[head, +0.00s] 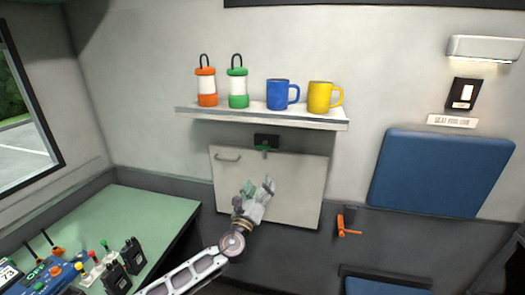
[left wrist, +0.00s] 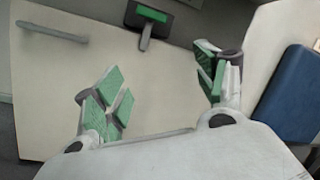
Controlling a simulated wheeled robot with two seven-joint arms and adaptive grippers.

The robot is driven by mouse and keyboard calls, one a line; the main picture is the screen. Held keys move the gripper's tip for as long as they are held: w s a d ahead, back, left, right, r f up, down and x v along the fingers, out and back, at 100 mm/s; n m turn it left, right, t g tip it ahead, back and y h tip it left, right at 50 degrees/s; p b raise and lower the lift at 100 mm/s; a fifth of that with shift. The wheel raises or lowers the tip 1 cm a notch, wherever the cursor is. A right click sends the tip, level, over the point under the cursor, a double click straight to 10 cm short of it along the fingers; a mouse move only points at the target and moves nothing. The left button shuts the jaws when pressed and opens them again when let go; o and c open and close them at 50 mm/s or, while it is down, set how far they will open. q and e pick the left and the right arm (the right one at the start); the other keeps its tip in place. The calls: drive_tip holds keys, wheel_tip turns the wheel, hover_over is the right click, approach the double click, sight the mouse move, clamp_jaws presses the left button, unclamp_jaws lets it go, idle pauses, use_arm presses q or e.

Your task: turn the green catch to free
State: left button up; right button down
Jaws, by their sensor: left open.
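The green catch (head: 264,149) is a small green piece at a black plate (head: 266,140), at the top edge of a pale cupboard door (head: 295,185). In the left wrist view the catch shows as a green bar (left wrist: 153,14) lying across a dark block, with a grey stem below it. My left gripper (head: 258,188) is open and empty in front of the door, below the catch and apart from it. Its green-padded fingers (left wrist: 160,86) are spread wide in the left wrist view, with the catch beyond them. My right gripper is not in view.
A green desk (head: 150,210) with radios stands left. An orange handle (head: 345,228) is right of the door.

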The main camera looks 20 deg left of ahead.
use_arm(q)
drive_tip(key=shift+s+a+r+m+t+y, duration=0.25)
drive_tip(key=shift+r+m+y, duration=0.2)
drive_tip(key=shift+m, duration=0.5)
drive_tip(key=shift+s+a+r+m+t+y, duration=0.2)
drive_tip(key=shift+a+r+m+y, duration=0.25)
drive_tip(key=shift+m, duration=0.55)
drive_tip(key=shift+s+a+r+m+t+y, duration=0.15)
drive_tip(key=shift+r+m+t+y, duration=0.15)
drive_tip(key=shift+r+m, duration=0.5)
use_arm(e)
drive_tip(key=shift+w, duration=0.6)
use_arm(q)
drive_tip(key=shift+f, duration=0.2)
drive_tip(key=shift+w, duration=0.15)
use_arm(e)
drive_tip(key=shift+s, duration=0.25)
